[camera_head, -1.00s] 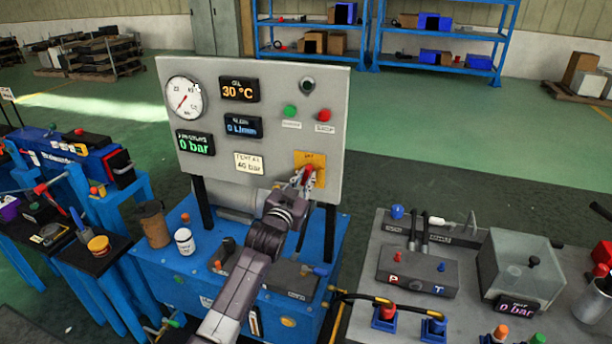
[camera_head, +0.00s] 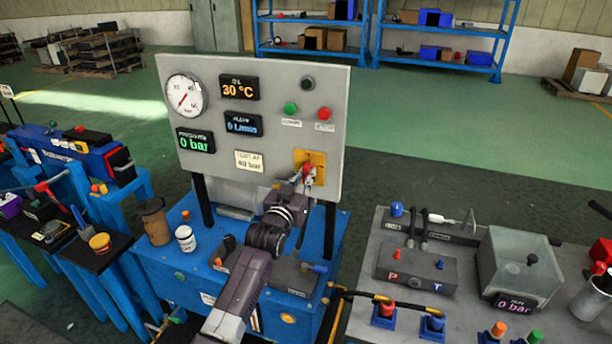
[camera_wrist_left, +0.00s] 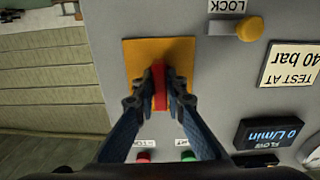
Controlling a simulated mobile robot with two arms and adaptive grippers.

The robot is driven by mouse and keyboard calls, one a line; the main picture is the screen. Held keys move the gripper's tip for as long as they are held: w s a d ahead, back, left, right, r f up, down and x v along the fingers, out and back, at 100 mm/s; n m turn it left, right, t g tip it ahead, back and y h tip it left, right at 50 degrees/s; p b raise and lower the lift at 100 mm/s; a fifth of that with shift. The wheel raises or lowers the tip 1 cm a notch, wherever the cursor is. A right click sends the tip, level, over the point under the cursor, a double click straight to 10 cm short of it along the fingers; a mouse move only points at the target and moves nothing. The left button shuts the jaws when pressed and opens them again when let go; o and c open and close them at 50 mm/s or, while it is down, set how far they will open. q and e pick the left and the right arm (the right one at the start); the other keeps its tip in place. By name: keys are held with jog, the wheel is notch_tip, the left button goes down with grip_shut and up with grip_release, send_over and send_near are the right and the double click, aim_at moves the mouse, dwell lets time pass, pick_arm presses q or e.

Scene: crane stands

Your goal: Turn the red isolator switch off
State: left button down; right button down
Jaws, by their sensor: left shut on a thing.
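The red isolator switch (camera_head: 307,171) sits on a yellow-orange plate (camera_head: 318,156) at the lower right of the grey panel. Its red handle (camera_wrist_left: 159,80) lines up with the length of the picture in the left wrist view, and so does the plate (camera_wrist_left: 178,49). My left gripper (camera_head: 308,180) is at the switch. In the left wrist view its two fingers (camera_wrist_left: 160,100) are closed on both sides of the red handle. The fingers and arm hide part of the plate. My right gripper is not in view.
The grey panel (camera_head: 225,75) carries a gauge (camera_head: 184,96), displays, and green (camera_head: 291,108) and red (camera_head: 324,114) buttons. A yellow lock knob (camera_wrist_left: 250,28) is near the switch. The blue bench (camera_head: 160,265) below holds several items. A grey bench (camera_head: 465,310) stands to the right.

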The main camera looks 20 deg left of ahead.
pick_arm(q)
jog(key=c, duration=2)
grip_release()
jog(key=shift+o, duration=0.2)
jog(key=s, duration=1.2)
jog(key=shift+a, duration=0.2)
jog(key=shift+f, duration=0.1)
jog(key=s+d+f+g, duration=0.1)
jog(key=s+f+g, duration=0.25)
jog(key=f, duration=1.25)
jog(key=s+f+g, duration=0.3)
jog(key=s+f, duration=0.2)
jog(key=f, duration=1.2)
jog(key=s+f+m+g, duration=0.1)
jog(key=s+f+g, duration=0.4)
jog(key=s+f, duration=1.3)
jog(key=s+f+g, duration=0.2)
jog(key=s+f, duration=0.4)
jog(key=s, duration=0.9)
jog(key=s+a+f+m+g, duration=0.1)
jog(key=s+f+g, duration=0.2)
jog(key=s+f, duration=0.4)
jog(key=s, duration=0.9)
jog(key=shift+a+f+y, duration=0.2)
jog(key=shift+y, duration=0.1)
